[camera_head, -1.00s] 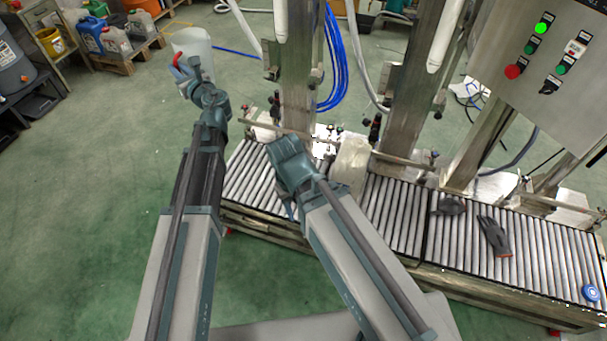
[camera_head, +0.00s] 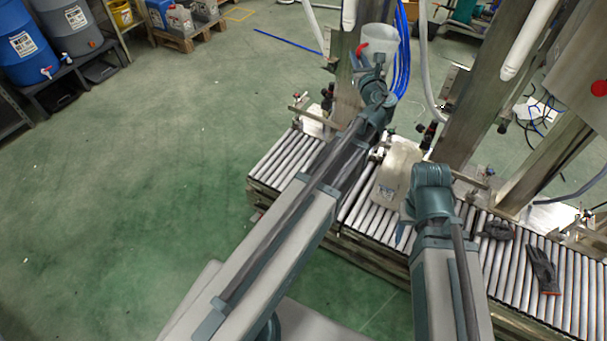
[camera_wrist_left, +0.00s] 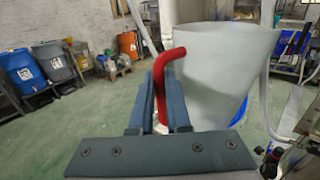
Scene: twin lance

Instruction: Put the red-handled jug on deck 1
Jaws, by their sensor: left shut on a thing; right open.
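The red-handled jug is a pale, translucent, wide-mouthed vessel (camera_head: 383,42) near the top of the head view, held up in front of a steel column. In the left wrist view the jug (camera_wrist_left: 218,75) is upright, with its red handle (camera_wrist_left: 152,50) towards me. My left gripper (camera_head: 368,64) is shut on this handle; its fingers (camera_wrist_left: 160,108) lie either side of it. My right gripper (camera_head: 402,230) is open beside a beige canister (camera_head: 398,165) on the roller conveyor (camera_head: 290,160); its fingers are mostly hidden. I see no label marking deck 1.
Steel columns (camera_head: 480,90) and hanging hoses rise behind the conveyor. Dark gloves (camera_head: 543,268) lie on the rollers at right. Blue and grey barrels (camera_head: 70,25) stand at upper left. The green floor at left is clear.

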